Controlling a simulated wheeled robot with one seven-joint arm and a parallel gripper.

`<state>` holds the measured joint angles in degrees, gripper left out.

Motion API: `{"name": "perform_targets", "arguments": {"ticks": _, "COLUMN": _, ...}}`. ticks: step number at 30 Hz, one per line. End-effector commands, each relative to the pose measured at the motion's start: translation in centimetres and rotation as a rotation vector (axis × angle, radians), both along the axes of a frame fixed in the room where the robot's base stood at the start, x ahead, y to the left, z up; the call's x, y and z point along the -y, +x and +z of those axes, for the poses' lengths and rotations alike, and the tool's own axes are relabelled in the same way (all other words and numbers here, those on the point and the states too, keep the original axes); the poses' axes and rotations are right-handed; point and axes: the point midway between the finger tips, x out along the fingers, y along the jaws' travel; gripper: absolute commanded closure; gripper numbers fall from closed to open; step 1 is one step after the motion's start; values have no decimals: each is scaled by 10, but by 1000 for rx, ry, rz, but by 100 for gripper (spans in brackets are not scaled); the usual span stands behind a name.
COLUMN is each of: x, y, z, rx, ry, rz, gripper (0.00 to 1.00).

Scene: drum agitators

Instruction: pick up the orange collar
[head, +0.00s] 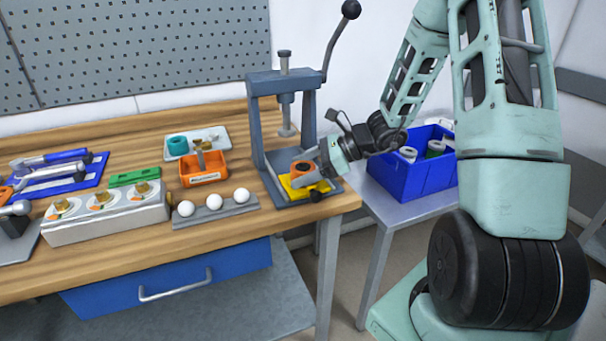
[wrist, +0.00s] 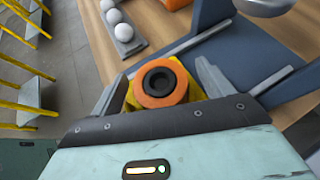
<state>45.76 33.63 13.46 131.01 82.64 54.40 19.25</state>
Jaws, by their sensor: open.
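The orange collar (head: 303,168) is a short ring with a dark bore. It sits on a yellow block (head: 297,190) on the base of the grey arbor press (head: 262,133). In the wrist view the collar (wrist: 161,84) shows from above, with the yellow block (wrist: 195,92) partly visible under it. My gripper (wrist: 162,82) is open, with one finger on each side of the collar. Gaps show between the fingers and the collar. In the head view my gripper (head: 322,165) reaches in from the right, at the front of the press.
The press column and lever stand close behind my gripper. A blue bin (head: 400,180) with rings stands on a side table at the right. White balls on a grey rack (head: 215,208), an orange tray (head: 203,170) and a row of fixtures (head: 105,222) lie left.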

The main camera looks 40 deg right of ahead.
Motion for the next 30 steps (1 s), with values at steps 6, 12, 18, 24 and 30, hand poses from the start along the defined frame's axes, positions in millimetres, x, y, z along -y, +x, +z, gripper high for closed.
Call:
{"name": "perform_targets", "arguments": {"ticks": 6, "x": -1, "y": 1, "z": -1, "rx": 0, "ry": 0, "rz": -1, "gripper": 21}}
{"name": "perform_targets", "arguments": {"ticks": 12, "x": 0, "y": 1, "z": -1, "rx": 0, "ry": 0, "rz": -1, "gripper": 71}}
{"name": "perform_targets", "arguments": {"ticks": 18, "x": 0, "y": 1, "z": 0, "rx": 0, "ry": 0, "rz": -1, "gripper": 76}}
{"name": "perform_targets", "arguments": {"ticks": 24, "x": 0, "y": 1, "z": 5, "rx": 3, "ry": -1, "rz": -1, "gripper": 76}}
{"name": "perform_targets", "arguments": {"ticks": 30, "x": 0, "y": 1, "z": 29, "rx": 5, "ry": -4, "rz": 0, "gripper": 76}}
